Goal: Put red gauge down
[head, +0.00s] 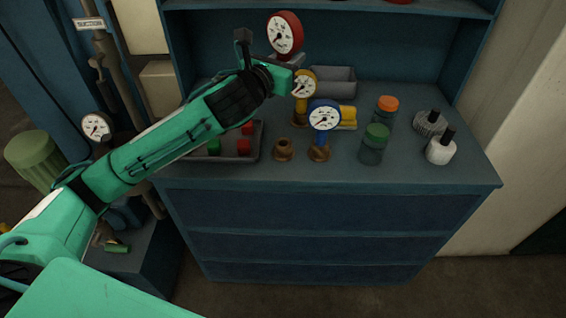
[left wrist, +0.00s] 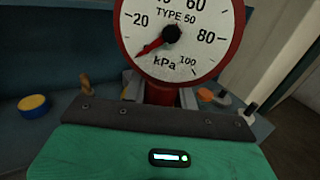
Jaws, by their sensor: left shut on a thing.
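The red gauge (head: 285,34) has a round white dial and a red rim. It is up above the back of the blue cabinet top (head: 400,170). My left gripper (head: 288,62) is shut on it below the dial. In the left wrist view the red gauge (left wrist: 178,35) stands large beyond the gripper, its dial marked kPa and TYPE 50, its top cut off. The jaws hide its lower stem. A yellow gauge (head: 303,84) and a blue gauge (head: 323,117) stand upright on brass fittings to the lower right. My right gripper is not in view.
An empty-looking brass fitting (head: 283,150) stands left of the blue gauge. A grey tray (head: 245,158) with red and green parts lies left. A grey bin (head: 333,80), orange-capped jar (head: 388,105), green-capped jar (head: 373,145) and white knobbed part (head: 440,150) stand right. The front edge strip is clear.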

